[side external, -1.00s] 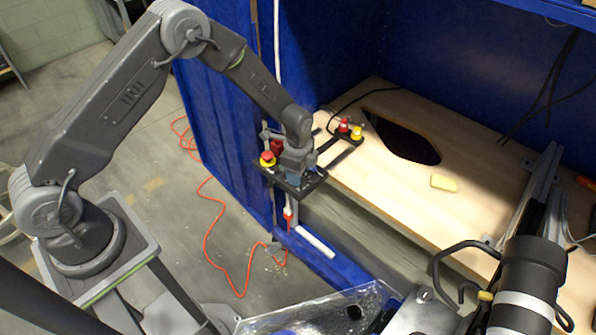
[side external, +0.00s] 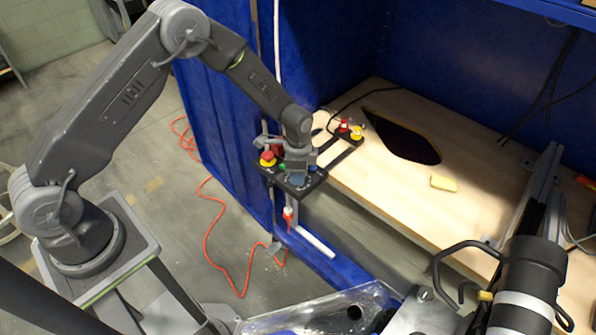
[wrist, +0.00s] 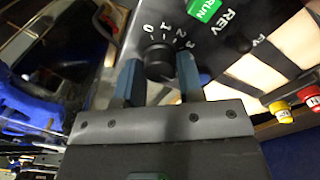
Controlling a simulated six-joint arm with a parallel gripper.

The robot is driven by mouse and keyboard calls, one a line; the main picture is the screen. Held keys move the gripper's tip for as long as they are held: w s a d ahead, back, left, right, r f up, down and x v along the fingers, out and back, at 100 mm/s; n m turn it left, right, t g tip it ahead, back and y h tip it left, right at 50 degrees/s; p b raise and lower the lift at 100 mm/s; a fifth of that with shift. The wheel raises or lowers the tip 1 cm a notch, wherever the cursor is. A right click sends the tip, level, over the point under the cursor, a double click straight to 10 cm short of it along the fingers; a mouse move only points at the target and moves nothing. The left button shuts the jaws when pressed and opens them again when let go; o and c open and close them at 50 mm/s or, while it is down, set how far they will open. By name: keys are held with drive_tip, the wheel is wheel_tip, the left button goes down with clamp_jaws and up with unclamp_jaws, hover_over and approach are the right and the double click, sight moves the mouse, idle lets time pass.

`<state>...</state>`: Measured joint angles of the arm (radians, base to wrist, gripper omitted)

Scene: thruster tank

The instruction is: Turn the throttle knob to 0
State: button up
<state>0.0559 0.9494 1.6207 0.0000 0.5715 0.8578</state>
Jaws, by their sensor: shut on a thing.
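The black throttle knob (wrist: 159,62) sits on a black control panel (wrist: 133,42) in the wrist view, with white marks 0, 1, 2 and 3 curving above it. My gripper (wrist: 158,68) has one finger on each side of the knob and is shut on it. I cannot make out a pointer on the knob, so its setting is unclear. In the side view my gripper (side external: 298,168) is down at the control panel (side external: 272,172), and the wrist hides the knob.
The panel also carries a green RUN switch (wrist: 204,8) and a REV label. A wooden bench (side external: 385,185) with a dark opening lies to the right. An orange cable (side external: 207,240) runs over the floor.

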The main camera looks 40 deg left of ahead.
drive_tip(key=n, duration=1.4)
drive_tip(key=shift+n, duration=0.3)
drive_tip(key=n, duration=0.3)
drive_tip(key=shift+n, duration=0.3)
drive_tip(key=n, duration=0.3)
drive_tip(key=shift+n, duration=0.3)
drive_tip(key=n, duration=0.6)
drive_tip(key=shift+n, duration=0.4)
drive_tip(key=o, duration=0.9)
